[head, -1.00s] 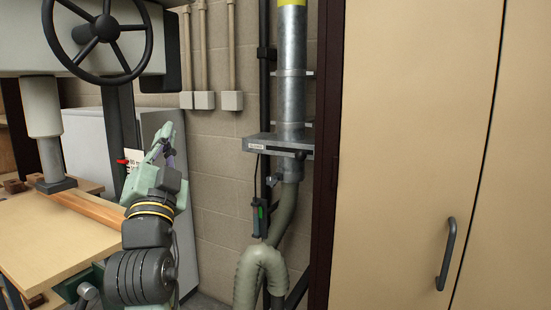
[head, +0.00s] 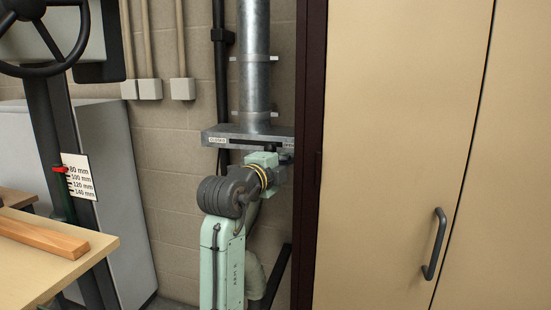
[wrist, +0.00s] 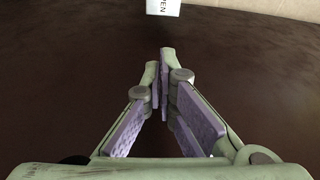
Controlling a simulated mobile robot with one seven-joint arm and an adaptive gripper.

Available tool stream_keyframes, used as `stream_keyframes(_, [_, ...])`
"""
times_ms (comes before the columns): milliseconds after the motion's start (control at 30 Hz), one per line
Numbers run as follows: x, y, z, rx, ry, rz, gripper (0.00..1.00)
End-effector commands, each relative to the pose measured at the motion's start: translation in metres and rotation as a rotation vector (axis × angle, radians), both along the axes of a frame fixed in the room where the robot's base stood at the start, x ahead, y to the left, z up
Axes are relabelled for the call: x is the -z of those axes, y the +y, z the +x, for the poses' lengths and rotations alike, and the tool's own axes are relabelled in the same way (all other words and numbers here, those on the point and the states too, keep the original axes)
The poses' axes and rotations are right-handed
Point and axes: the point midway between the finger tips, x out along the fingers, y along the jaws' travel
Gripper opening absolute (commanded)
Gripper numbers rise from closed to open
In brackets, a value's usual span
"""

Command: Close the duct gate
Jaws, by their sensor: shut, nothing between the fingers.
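The duct gate (head: 218,137) is a flat grey metal housing with a small label, set across the vertical metal duct (head: 254,60) in the head view. My arm reaches up in front of the duct, with its wrist just below the gate's right part. The fingers are hard to make out there, and the arm covers part of the gate's underside. In the wrist view my gripper (wrist: 161,62) is shut and empty, its fingertips together. Ahead of it a white label (wrist: 163,7), partly cut off and ending in "EN", shows at the top edge.
A dark brown surface (wrist: 60,60) fills most of the wrist view. A tan cabinet (head: 400,120) with a dark side edge (head: 307,200) stands close right of the duct. At left are a machine with a handwheel and a wooden table (head: 30,260).

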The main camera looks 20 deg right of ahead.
Motion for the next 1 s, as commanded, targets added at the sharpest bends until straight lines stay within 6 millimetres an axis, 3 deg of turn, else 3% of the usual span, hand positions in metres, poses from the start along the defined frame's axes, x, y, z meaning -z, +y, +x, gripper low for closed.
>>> stream_keyframes(167, [-0.003,-0.024,0.026,-0.001,0.004,-0.002,0.0])
stream_keyframes(400, [0.002,-0.006,0.052,-0.002,0.002,-0.002,0.0])
stream_keyframes(867, [0.004,-0.002,0.057,-0.002,0.0,-0.001,0.0])
stream_keyframes(1000, [0.005,0.013,0.067,-0.006,0.0,-0.001,0.0])
